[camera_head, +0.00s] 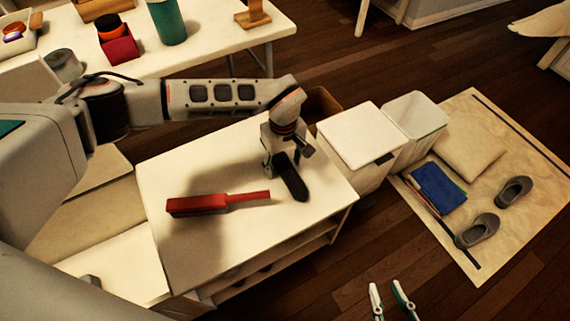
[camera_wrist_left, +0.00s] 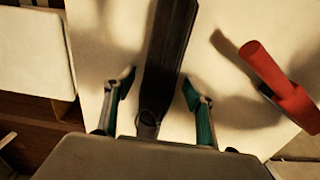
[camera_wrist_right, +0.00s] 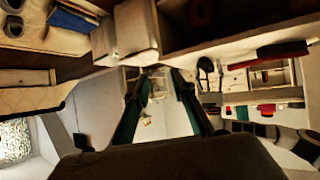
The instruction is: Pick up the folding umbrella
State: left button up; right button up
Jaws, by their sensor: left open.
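The folding umbrella, a long dark object (camera_head: 292,180), lies on the white tabletop (camera_head: 240,245) near its right end. My left gripper (camera_head: 287,143) is over it, pointing down and hiding its far part. In the left wrist view the umbrella (camera_wrist_left: 168,50) runs between the open fingers of the left gripper (camera_wrist_left: 158,82), with a gap on each side. My right gripper (camera_head: 390,292) is open and empty at the bottom of the head view, over the floor. In the right wrist view its fingers (camera_wrist_right: 162,90) are apart.
A red brush-like object with a handle (camera_head: 205,205) lies left of the umbrella. A white-lidded bin (camera_head: 362,135) and an open bin (camera_head: 418,115) stand beyond the table's right end. A mat (camera_head: 515,225) with shoes lies right. Another table (camera_head: 215,40) is behind.

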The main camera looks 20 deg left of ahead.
pick_arm(q)
jog(key=shift+w+r, duration=0.1)
jog(key=shift+r, duration=0.1)
jog(key=c, duration=1.4)
jog(key=shift+c, duration=0.2)
